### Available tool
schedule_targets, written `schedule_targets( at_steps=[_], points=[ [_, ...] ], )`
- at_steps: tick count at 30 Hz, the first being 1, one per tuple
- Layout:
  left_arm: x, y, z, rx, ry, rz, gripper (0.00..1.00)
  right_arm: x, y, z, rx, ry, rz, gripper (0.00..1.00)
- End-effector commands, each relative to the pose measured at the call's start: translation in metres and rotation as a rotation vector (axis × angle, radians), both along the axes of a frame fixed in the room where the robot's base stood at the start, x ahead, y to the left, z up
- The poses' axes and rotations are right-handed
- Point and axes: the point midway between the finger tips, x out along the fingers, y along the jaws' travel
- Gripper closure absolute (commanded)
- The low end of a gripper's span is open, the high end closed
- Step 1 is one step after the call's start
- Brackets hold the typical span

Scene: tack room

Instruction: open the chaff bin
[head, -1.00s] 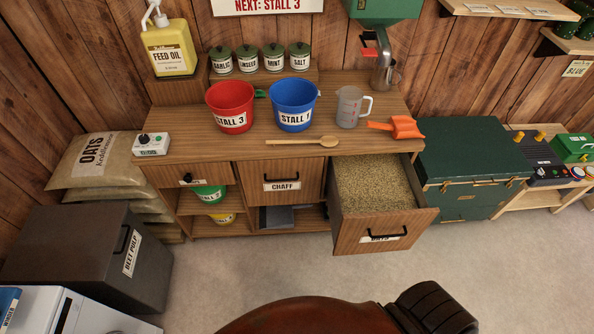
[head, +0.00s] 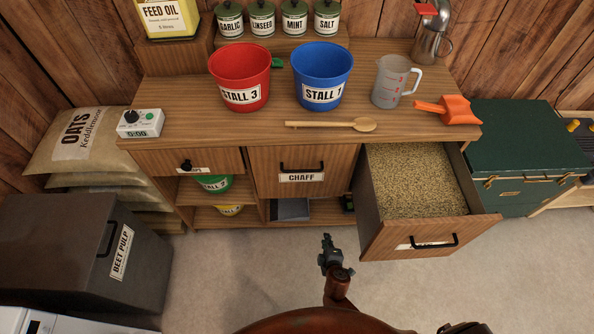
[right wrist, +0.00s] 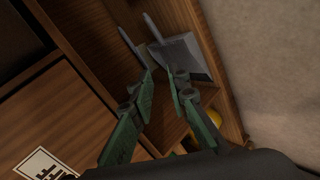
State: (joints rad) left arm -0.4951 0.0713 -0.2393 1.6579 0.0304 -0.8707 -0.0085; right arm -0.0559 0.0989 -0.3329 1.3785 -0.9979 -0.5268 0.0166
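The chaff bin (head: 270,183) is a wooden drawer front in the middle of the counter, with a black bar handle (head: 302,167) and a CHAFF label. It is closed, flush with the cabinet. In the right wrist view its front (right wrist: 45,115) shows at the left, tilted, with part of the label at the lower left. My right gripper (head: 329,244) is in front of the cabinet, below and right of the chaff handle and apart from it. In the right wrist view its green fingers (right wrist: 160,76) are spread with nothing between them. My left gripper is not in view.
The oats drawer (head: 440,240), full of grain, stands pulled out just right of the chaff bin. A grey dustpan (right wrist: 185,55) lies on the open shelf below. Buckets, a wooden spoon (head: 335,125) and an orange scoop (head: 450,109) are on the counter.

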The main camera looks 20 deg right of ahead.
Motion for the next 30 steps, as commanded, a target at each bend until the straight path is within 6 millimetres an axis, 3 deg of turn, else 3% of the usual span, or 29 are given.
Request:
schedule_targets(
  at_steps=[1, 3, 6, 9, 13, 18, 30],
  points=[
    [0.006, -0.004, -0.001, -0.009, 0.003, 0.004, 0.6, 0.029, 0.014, 0.018, -0.061, -0.085, 0.036, 0.85],
    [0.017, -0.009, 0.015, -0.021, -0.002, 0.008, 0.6, 0.062, 0.029, 0.07, -0.152, -0.214, 0.069, 0.85],
    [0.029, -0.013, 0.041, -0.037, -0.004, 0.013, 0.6, 0.091, 0.048, 0.143, -0.268, -0.392, 0.086, 0.85],
    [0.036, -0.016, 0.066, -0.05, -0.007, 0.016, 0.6, 0.1, 0.062, 0.206, -0.358, -0.543, 0.08, 0.85],
    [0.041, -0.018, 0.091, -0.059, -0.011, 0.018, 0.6, 0.098, 0.072, 0.264, -0.434, -0.68, 0.056, 0.85],
    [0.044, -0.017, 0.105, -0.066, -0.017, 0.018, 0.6, 0.096, 0.075, 0.298, -0.472, -0.753, 0.039, 0.85],
    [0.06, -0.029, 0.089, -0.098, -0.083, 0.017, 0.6, 0.148, 0.061, 0.311, -0.475, -0.757, 0.038, 0.85]
  ],
)
